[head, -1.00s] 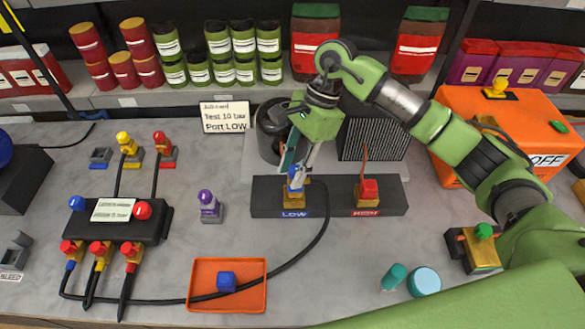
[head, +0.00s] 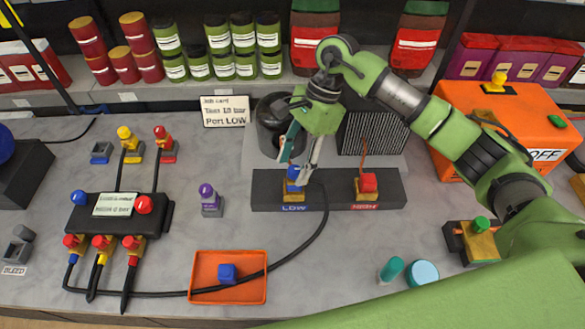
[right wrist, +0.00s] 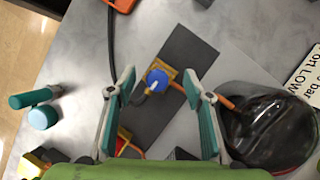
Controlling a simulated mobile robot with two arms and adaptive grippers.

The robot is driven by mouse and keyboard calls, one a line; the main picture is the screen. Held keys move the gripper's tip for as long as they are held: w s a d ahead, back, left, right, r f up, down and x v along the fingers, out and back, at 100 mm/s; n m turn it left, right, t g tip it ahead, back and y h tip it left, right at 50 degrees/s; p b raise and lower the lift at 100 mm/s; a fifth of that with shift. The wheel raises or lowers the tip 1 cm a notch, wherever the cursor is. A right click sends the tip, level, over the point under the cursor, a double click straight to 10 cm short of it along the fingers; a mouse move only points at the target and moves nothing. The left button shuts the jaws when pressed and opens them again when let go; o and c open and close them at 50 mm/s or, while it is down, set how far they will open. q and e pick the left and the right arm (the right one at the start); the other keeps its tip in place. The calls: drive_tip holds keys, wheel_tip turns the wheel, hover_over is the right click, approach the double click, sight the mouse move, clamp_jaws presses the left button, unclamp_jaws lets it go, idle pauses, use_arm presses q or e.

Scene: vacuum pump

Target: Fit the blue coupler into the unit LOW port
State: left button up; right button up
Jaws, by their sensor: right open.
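The blue coupler (head: 294,174) sits on the brass LOW port (head: 293,190) of the dark port block (head: 330,203), with a black hose running from it. In the right wrist view the blue coupler (right wrist: 157,77) shows between and beyond the fingers, with its hose end beside it. My right gripper (head: 300,162) is open above the LOW port, its fingers on either side of the coupler and apart from it. Whether the coupler is fully seated cannot be told. The red HIGH port fitting (head: 368,184) stands to the right. My left gripper is not in view.
The manifold (head: 118,222) with several hoses lies at left. A purple fitting (head: 209,197), the job card (head: 225,111) and the orange machine (head: 500,120) stand around. The front middle table is mostly clear.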

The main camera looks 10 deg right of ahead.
drive_tip(key=b+v, duration=0.3)
drive_tip(key=v, duration=0.7)
drive_tip(key=shift+r, duration=0.2)
drive_tip(key=shift+w+d, duration=0.15)
